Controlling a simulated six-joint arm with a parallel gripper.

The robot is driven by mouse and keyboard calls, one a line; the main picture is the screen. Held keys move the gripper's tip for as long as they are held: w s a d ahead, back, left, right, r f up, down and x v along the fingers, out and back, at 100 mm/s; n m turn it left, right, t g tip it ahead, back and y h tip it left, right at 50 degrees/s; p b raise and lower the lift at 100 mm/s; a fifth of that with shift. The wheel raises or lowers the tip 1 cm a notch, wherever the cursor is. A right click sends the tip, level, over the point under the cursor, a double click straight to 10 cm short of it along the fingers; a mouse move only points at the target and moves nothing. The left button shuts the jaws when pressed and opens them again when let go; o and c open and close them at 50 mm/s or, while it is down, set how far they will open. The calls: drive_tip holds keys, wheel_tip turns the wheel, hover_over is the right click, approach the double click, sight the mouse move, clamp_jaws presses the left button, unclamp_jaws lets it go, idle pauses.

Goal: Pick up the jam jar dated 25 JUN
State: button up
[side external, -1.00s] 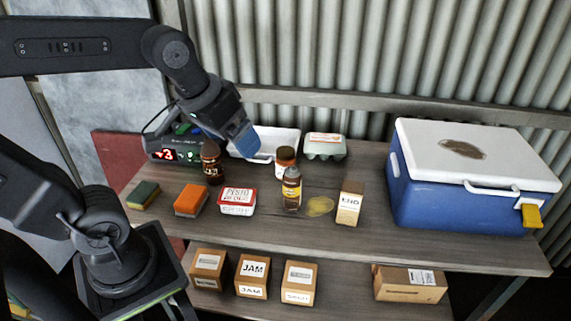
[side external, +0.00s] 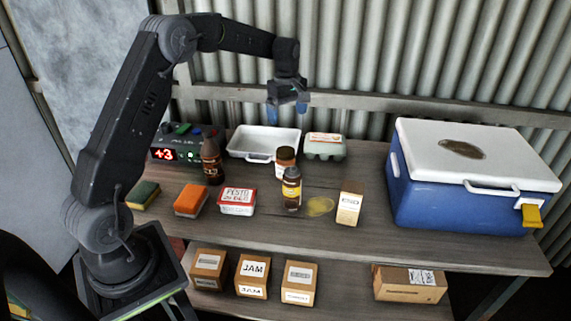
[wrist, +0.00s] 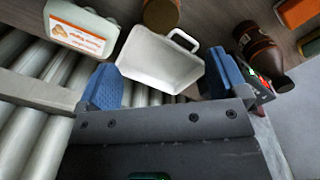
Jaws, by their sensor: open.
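I cannot read the date 25 JUN on anything. A jar with a brown lid (side external: 286,154) stands mid-table, partly hidden behind a dark bottle with a yellow label (side external: 292,189); I cannot tell whether it holds jam. What looks like its round lid (wrist: 161,12) is cut off at the top of the wrist view. Cardboard boxes on the lower shelf include one marked JAM (side external: 252,275). My gripper (side external: 286,111) is open and empty, high above the back of the table. In the wrist view its blue fingertips (wrist: 160,78) frame the white tray (wrist: 163,58) below.
An egg carton (side external: 325,147), brown bottle (side external: 212,161), red-lidded tub reading PESTO (side external: 237,200), orange sponge (side external: 190,200) and small carton (side external: 349,205) stand around the jar. A blue cooler (side external: 440,195) fills the right. A corrugated wall (side external: 400,60) is behind. Bare tabletop shows before the cooler.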

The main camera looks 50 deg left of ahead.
sight(286, 151)
wheel_tip(286, 151, down, 9)
drive_tip(key=shift+a+f, duration=0.1)
drive_tip(key=shift+a, duration=0.05)
drive_tip(key=shift+a+f, duration=0.15)
drive_tip(key=shift+f, duration=1.15)
drive_tip(key=shift+a+f, duration=0.1)
drive_tip(key=shift+f, duration=1.15)
drive_tip(key=shift+c, duration=0.4)
drive_tip(key=shift+r, duration=0.1)
drive_tip(key=c, duration=1.2)
